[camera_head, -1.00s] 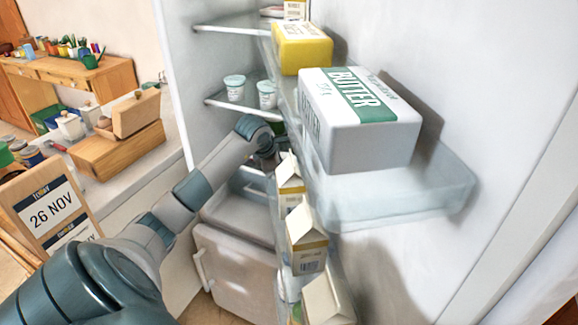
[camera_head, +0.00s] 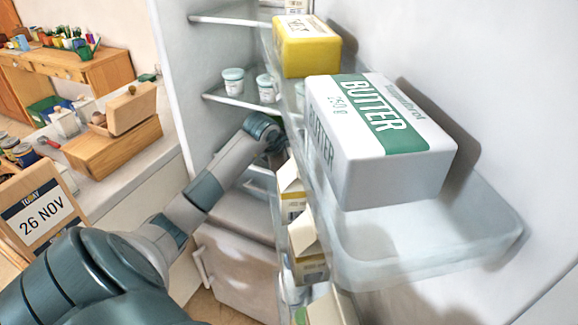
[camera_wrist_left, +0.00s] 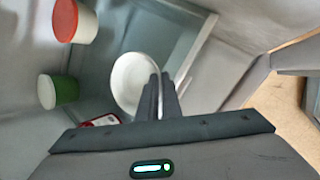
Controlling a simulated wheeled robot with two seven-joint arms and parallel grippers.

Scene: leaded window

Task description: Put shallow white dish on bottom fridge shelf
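The shallow white dish (camera_wrist_left: 130,78) shows in the left wrist view, with its right rim at the fingers. My left gripper (camera_wrist_left: 162,90) has its two dark fingers close together and appears shut on that rim. A grey-green shelf surface (camera_wrist_left: 100,65) with a pale edge lies behind the dish; whether the dish touches it I cannot tell. In the head view my left arm reaches into the open fridge, and its fingers and the dish are hidden behind the door bins. My right gripper is in neither view.
In the head view, the door bin with the butter box (camera_head: 380,140) and the cartons (camera_head: 307,245) crowd my arm's right side. White cups (camera_head: 233,80) sit on a higher shelf.

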